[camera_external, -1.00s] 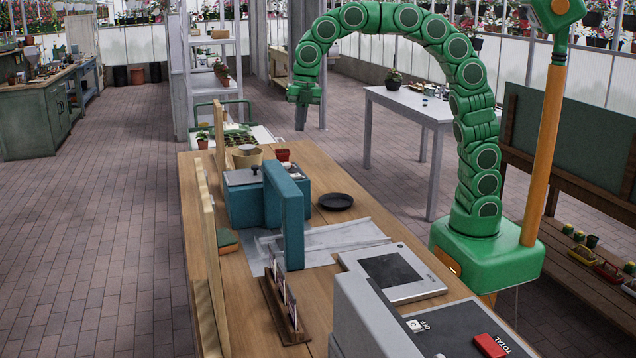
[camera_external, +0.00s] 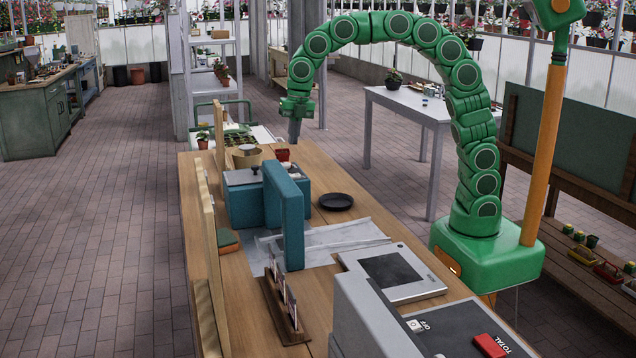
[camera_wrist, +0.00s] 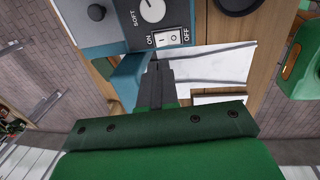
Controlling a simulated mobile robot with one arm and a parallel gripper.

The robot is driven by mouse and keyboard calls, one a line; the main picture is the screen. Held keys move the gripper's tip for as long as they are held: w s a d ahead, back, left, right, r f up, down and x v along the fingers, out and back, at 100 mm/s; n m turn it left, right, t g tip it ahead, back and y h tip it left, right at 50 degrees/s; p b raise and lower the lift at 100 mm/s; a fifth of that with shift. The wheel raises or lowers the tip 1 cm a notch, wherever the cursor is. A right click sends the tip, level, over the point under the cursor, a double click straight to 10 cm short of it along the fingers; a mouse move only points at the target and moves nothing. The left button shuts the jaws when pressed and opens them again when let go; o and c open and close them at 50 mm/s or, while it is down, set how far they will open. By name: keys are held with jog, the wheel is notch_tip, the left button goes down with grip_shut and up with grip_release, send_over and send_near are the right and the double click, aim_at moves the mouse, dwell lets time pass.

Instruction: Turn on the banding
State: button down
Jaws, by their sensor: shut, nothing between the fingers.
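The banding machine is a teal box (camera_external: 247,205) on the wooden bench, with a taller teal upright at its front. In the wrist view its grey top panel (camera_wrist: 122,22) carries a white dial marked SOFT (camera_wrist: 152,9), a black knob (camera_wrist: 96,12) and a white rocker switch (camera_wrist: 167,39) between ON and OFF labels. My gripper (camera_external: 295,138) hangs above and beyond the machine in the external view, fingers down. In the wrist view my gripper's dark fingers (camera_wrist: 160,68) are together and empty, their tips just below the switch in the picture. I cannot tell the switch's setting or any contact.
White sheets (camera_external: 335,236) and a black dish (camera_external: 335,201) lie beside the machine. A scale (camera_external: 392,272), a card rack (camera_external: 283,305) and a grey register (camera_external: 375,325) are nearer. A pot (camera_external: 246,156) stands behind. Wooden boards (camera_external: 212,240) edge the bench's left side.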

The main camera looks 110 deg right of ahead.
aim_at(293, 175)
jog(key=f, duration=0.3)
jog(key=w+f, duration=0.1)
jog(key=f, duration=0.5)
jog(key=shift+w+f, duration=0.2)
jog(key=shift+f, duration=0.1)
jog(key=shift+w, duration=0.1)
jog(key=shift+f, duration=0.15)
jog(key=shift+s, duration=0.2)
jog(key=shift+s+r, duration=0.2)
jog(key=shift+s, duration=0.4)
jog(key=shift+r, duration=0.1)
notch_tip(293, 175, up, 14)
jog(key=s, duration=0.2)
jog(key=shift+f, duration=0.2)
dwell(0.3)
